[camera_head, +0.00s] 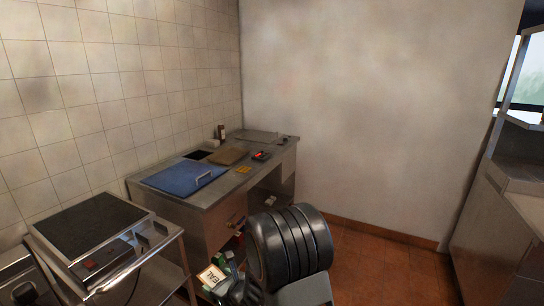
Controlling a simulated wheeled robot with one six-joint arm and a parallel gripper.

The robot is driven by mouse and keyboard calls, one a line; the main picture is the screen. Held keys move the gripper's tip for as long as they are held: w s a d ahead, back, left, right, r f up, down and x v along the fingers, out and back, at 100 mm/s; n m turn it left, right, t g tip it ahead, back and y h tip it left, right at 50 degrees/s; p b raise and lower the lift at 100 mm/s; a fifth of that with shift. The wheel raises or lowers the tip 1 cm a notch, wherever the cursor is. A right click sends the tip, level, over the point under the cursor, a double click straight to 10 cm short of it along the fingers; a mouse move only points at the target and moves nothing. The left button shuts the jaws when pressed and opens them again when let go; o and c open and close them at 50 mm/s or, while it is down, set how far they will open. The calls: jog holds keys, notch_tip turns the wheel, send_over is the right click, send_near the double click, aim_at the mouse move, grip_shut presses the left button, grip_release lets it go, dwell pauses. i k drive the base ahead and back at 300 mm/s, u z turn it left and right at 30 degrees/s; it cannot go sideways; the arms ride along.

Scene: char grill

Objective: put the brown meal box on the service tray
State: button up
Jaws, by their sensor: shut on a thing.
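The brown meal box (210,276) shows at the bottom centre as a small pale label face with an orange-brown border and dark lettering. My gripper (226,268) is shut on it, low in front of the counter. My own dark arm link hides much of the gripper and the area to its right. I cannot pick out the service tray for sure. A flat grey tray-like plate (258,135) lies at the far end of the counter.
The steel counter (215,205) carries a blue panel with a handle (183,177), a brown board (228,156), a yellow item (243,169) and a red-black item (261,156). A griddle (85,235) stands at left. Another steel unit (500,225) is at right. Tiled floor (380,262) lies between.

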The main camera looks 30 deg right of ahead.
aim_at(229, 156)
jog(key=z, duration=1.65)
jog(key=i, duration=2.75)
jog(key=u, duration=1.3)
